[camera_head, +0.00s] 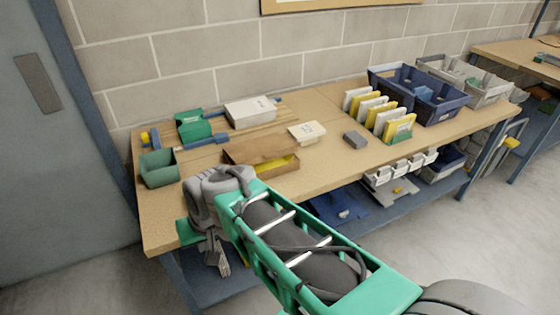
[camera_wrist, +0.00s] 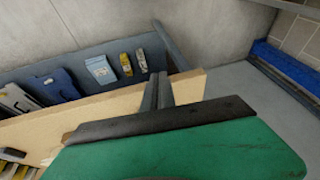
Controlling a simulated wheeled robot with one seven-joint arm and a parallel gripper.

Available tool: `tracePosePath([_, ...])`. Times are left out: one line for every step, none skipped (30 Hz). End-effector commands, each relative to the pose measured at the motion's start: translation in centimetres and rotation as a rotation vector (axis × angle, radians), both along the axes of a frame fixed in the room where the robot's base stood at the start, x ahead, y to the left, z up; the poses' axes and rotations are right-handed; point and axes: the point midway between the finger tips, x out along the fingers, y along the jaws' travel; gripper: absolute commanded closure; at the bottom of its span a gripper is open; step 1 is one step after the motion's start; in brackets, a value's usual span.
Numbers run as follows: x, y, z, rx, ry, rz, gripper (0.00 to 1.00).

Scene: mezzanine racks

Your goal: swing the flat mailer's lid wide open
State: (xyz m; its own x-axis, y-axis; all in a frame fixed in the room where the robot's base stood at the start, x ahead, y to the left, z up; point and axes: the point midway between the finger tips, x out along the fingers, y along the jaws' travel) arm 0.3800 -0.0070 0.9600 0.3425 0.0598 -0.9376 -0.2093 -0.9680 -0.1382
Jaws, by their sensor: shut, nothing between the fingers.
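The flat mailer (camera_head: 262,148), a brown cardboard box, lies near the front of the workbench in the head view. A yellow strip shows at its front right, so it is not fully covered; I cannot tell the lid's angle. My arm hides part of its near side. My gripper (camera_head: 221,266) points down in front of the bench's front edge, left of and nearer than the mailer, not touching it. Its grey fingers are shut and empty. In the wrist view my fingers (camera_wrist: 158,85) show beyond the dark bar and green body; the mailer is not clearly seen there.
The workbench (camera_head: 330,172) holds a green bin (camera_head: 158,170), a green box (camera_head: 193,124), a white box (camera_head: 250,112), a small grey block (camera_head: 355,139), a rack of white and yellow mailers (camera_head: 380,112) and a blue crate (camera_head: 445,105). A lower shelf holds blue trays (camera_head: 338,208).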

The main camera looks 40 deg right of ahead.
Motion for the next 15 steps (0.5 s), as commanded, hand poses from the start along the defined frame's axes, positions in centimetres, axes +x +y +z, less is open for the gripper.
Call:
tracePosePath([1.4, -1.4, -3.1, 0.090, -0.011, -0.151, 1.00])
tracePosePath([2.6, -2.2, -4.5, 0.167, -0.031, -0.260, 1.00])
tracePosePath([4.1, -3.3, -6.3, 0.291, -0.059, -0.422, 1.00])
tracePosePath([5.2, -4.4, -7.5, 0.396, -0.083, -0.554, 1.00])
tracePosePath([6.3, -5.7, -8.5, 0.512, -0.107, -0.691, 1.00])
tracePosePath([7.5, -7.5, -9.6, 0.678, -0.141, -0.874, 1.00])
tracePosePath([8.3, -9.2, -10.2, 0.811, -0.169, -1.013, 1.00])
tracePosePath([8.8, -11.0, -10.6, 0.952, -0.196, -1.149, 1.00])
tracePosePath([9.3, -13.8, -10.9, 1.149, -0.235, -1.323, 1.00])
tracePosePath([9.3, -16.0, -10.9, 1.301, -0.265, -1.442, 1.00])
tracePosePath([9.1, -18.2, -10.8, 1.452, -0.295, -1.548, 1.00])
tracePosePath([8.5, -21.2, -10.6, 1.648, -0.335, -1.667, 1.00])
tracePosePath([7.9, -23.2, -10.3, 1.787, -0.363, -1.736, 1.00])
tracePosePath([7.1, -25.1, -10.1, 1.914, -0.388, -1.790, 1.00])
tracePosePath([6.0, -27.2, -9.8, 2.064, -0.418, -1.842, 1.00])
